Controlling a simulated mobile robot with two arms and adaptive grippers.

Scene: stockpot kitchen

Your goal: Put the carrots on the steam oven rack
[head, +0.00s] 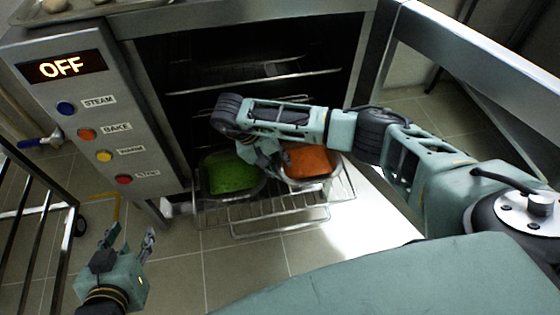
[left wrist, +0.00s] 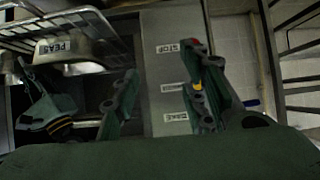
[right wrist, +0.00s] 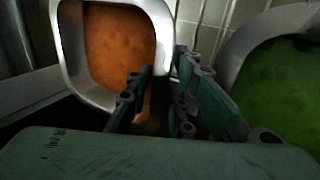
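The carrots are an orange mass (head: 309,161) in a steel pan on the pulled-out oven rack (head: 280,218), right of a pan of green peas (head: 230,174). My right gripper (head: 268,158) reaches down at the carrot pan's left side. In the right wrist view, its fingers (right wrist: 164,62) straddle the rim of the carrot pan (right wrist: 68,50), one inside and one outside, with the rim filling the gap. My left gripper (head: 133,240) is open and empty, low in front of the oven's left side; its spread fingers (left wrist: 160,62) show in the left wrist view.
The oven panel (head: 85,115) reads OFF, with several coloured buttons. More racks (head: 255,80) sit inside the dark cavity. Tiled floor is clear in front.

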